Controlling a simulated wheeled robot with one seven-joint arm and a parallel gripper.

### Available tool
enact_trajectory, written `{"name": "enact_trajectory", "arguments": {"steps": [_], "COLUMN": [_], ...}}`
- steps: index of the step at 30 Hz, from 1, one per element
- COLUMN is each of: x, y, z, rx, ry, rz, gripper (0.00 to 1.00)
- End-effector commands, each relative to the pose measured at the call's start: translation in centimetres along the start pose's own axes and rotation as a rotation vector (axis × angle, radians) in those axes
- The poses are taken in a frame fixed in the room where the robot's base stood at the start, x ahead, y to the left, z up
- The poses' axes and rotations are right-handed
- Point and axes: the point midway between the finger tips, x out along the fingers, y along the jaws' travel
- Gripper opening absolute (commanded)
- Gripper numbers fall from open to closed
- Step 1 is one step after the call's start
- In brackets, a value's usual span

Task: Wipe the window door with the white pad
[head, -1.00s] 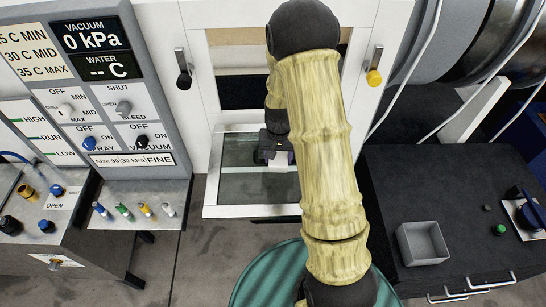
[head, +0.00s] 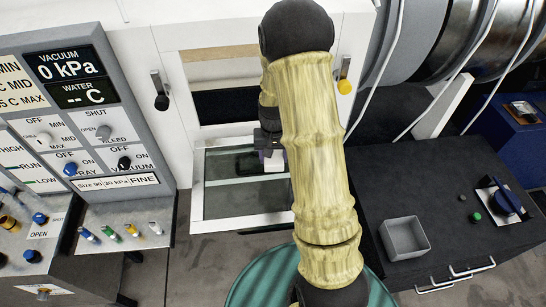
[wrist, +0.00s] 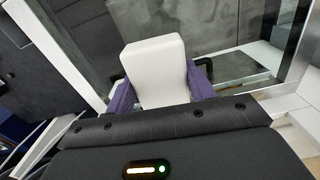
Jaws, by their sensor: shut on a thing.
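The window door (head: 240,222) is a glass pane in a white frame, swung down below the opening in the white cabinet front. My gripper (head: 269,151) is over the right part of the glass, partly behind my arm in the head view. It is shut on the white pad (head: 275,163). In the wrist view the white pad (wrist: 153,72) sits between the purple fingers of my gripper (wrist: 160,92), with the glass behind it. I cannot tell whether the pad touches the glass.
Two latches, one with a black knob (head: 161,102) and one with a yellow knob (head: 344,87), flank the opening. A control panel (head: 85,110) stands at left. A dark cabinet at right bears a grey tray (head: 404,239).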

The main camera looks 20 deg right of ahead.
Motion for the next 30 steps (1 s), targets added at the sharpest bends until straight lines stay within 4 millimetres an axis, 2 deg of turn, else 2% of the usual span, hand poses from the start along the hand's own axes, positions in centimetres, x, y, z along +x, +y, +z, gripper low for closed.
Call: {"name": "enact_trajectory", "arguments": {"steps": [3,9,30], "x": [-1.5,-2.6,-2.6], "y": [-0.1,-0.1,-0.2], "z": [0.0,0.0,0.0], "rx": [-0.001,-0.003,-0.003], "ry": [0.001,0.001,0.000], "rz": [0.000,0.000,0.000], "gripper": [0.29,0.29,0.29]}}
